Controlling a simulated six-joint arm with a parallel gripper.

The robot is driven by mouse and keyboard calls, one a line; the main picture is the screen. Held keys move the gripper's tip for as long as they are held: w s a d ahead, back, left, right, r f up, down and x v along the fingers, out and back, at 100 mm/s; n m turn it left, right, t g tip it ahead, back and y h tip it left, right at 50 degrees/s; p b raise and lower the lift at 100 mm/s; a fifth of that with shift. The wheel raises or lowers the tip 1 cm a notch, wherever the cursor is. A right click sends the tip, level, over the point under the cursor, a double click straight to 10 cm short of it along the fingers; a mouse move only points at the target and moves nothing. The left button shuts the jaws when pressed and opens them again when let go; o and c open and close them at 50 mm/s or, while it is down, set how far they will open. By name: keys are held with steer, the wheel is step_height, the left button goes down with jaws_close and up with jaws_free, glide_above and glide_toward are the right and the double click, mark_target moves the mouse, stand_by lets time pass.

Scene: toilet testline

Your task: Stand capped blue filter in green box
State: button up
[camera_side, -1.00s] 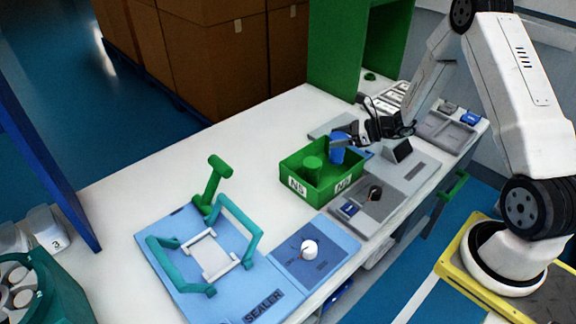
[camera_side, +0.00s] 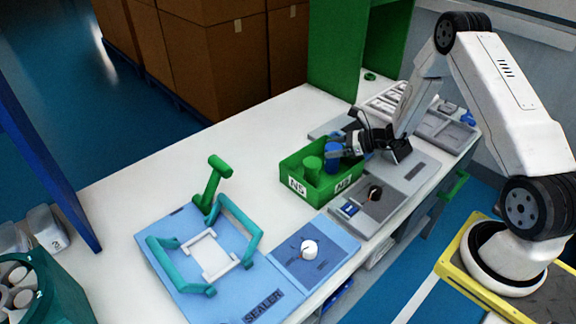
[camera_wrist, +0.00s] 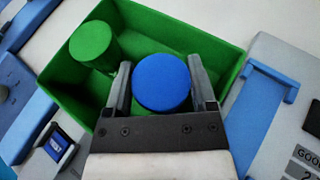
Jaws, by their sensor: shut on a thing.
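The capped blue filter (camera_side: 333,152) is held upright between the fingers of my gripper (camera_side: 343,153). In the wrist view its round blue cap (camera_wrist: 162,83) shows between the two fingers of my gripper (camera_wrist: 162,88). The filter is inside the outline of the green box (camera_side: 325,187), at the side nearer my arm. Its lower end is hidden by the box wall, so I cannot tell whether it touches the floor. The green box also shows in the wrist view (camera_wrist: 190,28). A green capped cylinder (camera_side: 312,168) stands in the box, beside the blue filter and apart from it.
A blue sealer (camera_side: 190,285) with teal arms and a panel with a white knob (camera_side: 309,250) lie left of the box. A grey panel with a black knob (camera_side: 375,193) is close on the right.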

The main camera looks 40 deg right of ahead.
steer(key=shift+f, duration=0.15)
steer(key=o, duration=1.2)
steer(key=shift+r, duration=0.2)
steer(key=v, duration=1.2)
